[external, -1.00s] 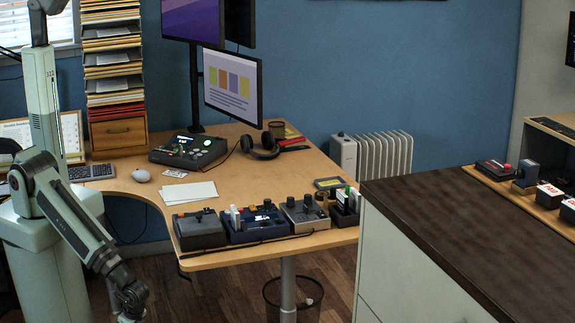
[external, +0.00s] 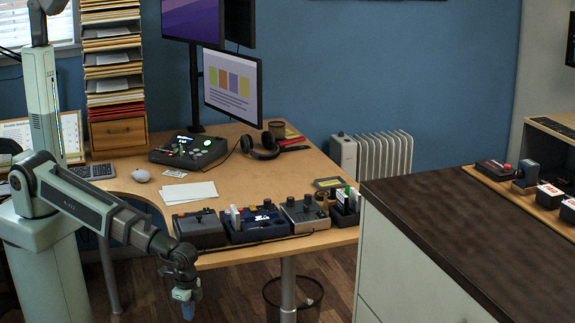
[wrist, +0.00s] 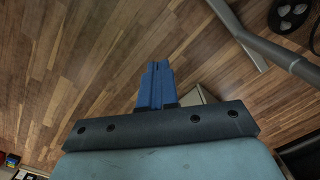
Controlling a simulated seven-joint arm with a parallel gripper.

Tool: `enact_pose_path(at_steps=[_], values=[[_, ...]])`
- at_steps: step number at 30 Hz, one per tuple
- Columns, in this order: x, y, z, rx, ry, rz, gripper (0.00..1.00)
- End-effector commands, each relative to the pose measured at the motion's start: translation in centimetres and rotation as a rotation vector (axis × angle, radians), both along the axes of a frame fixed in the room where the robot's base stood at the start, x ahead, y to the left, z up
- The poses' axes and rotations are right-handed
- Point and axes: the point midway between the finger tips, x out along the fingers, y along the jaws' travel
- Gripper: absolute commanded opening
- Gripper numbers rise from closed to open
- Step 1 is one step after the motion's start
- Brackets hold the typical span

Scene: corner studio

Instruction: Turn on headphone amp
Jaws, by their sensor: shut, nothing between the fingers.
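My gripper (external: 188,308) hangs in front of the desk's front edge, below the desktop, pointing down at the floor. Its blue fingers are together and empty, as the wrist view (wrist: 156,85) also shows. A dark box with lit green buttons (external: 189,150) sits at the back of the desk, left of the black headphones (external: 261,147). Several control boxes stand along the front edge: a dark grey one (external: 200,230), a blue one (external: 257,224) and a beige one with dark knobs (external: 304,213). I cannot tell which is the headphone amp.
The wooden desk (external: 140,190) bears a mouse (external: 141,176), white papers (external: 189,193) and a keyboard (external: 92,171). A monitor (external: 233,85) stands behind. A dark-topped counter (external: 460,240) blocks the right. The wrist view shows open wooden floor (wrist: 60,50) and a metal desk leg (wrist: 265,45).

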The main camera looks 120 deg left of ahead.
Motion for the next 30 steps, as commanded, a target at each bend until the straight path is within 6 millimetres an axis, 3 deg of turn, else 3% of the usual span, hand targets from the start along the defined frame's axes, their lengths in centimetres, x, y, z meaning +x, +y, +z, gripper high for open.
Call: enact_pose_path(at_steps=[1, 8, 14, 21, 30], values=[[2.1, 1.1, 0.8, 0.004, -0.012, 0.019, 0.00], [8.8, 7.2, 5.0, 0.024, -0.034, 0.117, 0.00], [14.3, 14.5, 9.5, 0.044, -0.037, 0.224, 0.00], [19.6, 25.6, 16.2, 0.069, -0.029, 0.371, 0.00], [22.7, 40.0, 26.0, 0.098, -0.013, 0.552, 0.00]])
